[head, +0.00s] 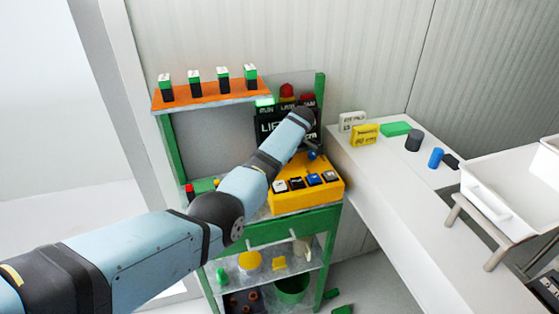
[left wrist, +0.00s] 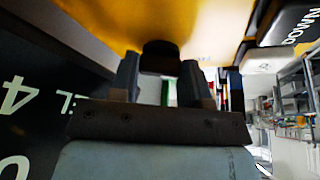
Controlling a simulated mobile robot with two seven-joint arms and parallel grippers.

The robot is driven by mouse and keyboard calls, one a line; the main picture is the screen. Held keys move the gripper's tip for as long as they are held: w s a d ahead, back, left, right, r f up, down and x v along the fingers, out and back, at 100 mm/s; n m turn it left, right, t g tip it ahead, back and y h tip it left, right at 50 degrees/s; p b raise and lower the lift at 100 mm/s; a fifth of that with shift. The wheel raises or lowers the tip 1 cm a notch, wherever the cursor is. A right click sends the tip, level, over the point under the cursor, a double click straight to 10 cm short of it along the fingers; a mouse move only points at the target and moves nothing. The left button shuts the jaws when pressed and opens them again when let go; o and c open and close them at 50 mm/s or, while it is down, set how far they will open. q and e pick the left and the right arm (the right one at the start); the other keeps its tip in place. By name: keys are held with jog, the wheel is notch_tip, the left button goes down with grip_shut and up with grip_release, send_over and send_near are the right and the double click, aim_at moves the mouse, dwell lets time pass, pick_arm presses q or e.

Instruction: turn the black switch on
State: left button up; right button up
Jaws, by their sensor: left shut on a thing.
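The black switch (left wrist: 160,57) sticks out of a yellow panel face in the left wrist view. The fingers of my left gripper (left wrist: 160,72) stand on either side of it, shut on it. In the head view the left arm reaches from the lower left to the yellow control box (head: 326,195). The gripper's end there is small and mostly hidden behind the wrist, and I cannot make out the switch. My right gripper is in neither view.
Several buttons line the box front, one of them blue (head: 313,180). A black lettered display (head: 270,125) stands behind my wrist. An orange shelf (head: 210,98) carries several green-and-black blocks.

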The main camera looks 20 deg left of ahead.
pick_arm(q)
jog(key=o, duration=0.9)
